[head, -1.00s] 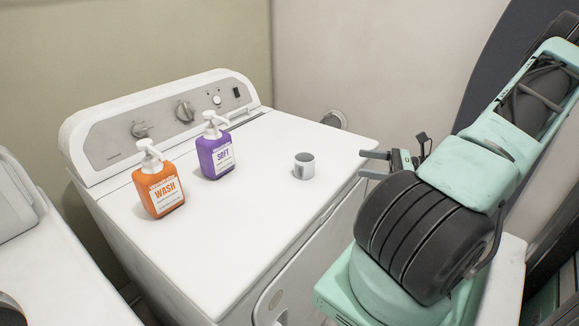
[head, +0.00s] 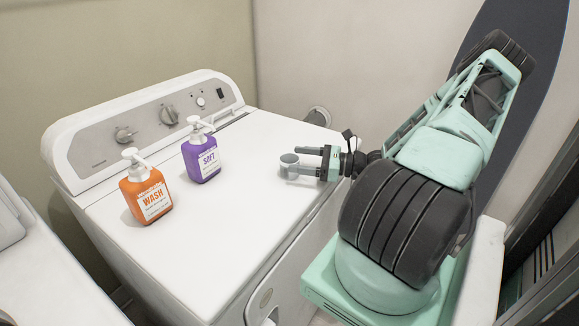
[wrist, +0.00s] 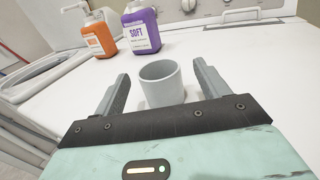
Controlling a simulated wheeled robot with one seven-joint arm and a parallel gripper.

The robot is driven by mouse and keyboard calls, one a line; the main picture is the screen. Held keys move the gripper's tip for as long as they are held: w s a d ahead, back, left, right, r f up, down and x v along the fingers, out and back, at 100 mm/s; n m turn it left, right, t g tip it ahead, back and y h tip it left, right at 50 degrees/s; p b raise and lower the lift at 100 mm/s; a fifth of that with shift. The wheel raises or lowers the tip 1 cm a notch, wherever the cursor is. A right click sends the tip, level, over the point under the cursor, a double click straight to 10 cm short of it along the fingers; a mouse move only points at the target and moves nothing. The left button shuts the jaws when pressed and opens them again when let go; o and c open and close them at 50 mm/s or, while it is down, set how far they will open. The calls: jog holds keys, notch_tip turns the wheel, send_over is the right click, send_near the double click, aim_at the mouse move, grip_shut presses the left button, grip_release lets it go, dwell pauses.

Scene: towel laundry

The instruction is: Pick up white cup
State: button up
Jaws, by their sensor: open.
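The white cup (wrist: 163,88) stands upright on the white washing machine top. In the wrist view it sits between the two fingers of my gripper (wrist: 163,85), with a gap visible on each side. In the head view the cup (head: 289,160) is near the machine's right edge, partly hidden by my gripper (head: 300,162), which reaches in from the right. My gripper is open and does not hold the cup.
An orange WASH pump bottle (head: 147,192) and a purple SOFT pump bottle (head: 202,155) stand left of the cup. The machine's control panel (head: 150,118) rises behind them. The front part of the machine top (head: 210,240) is clear.

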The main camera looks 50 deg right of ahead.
aim_at(290, 159)
jog(key=shift+p+x, duration=0.35)
jog(key=shift+x, duration=1.35)
jog(key=shift+a+f, duration=0.1)
jog(key=shift+f, duration=0.05)
jog(key=c, duration=1)
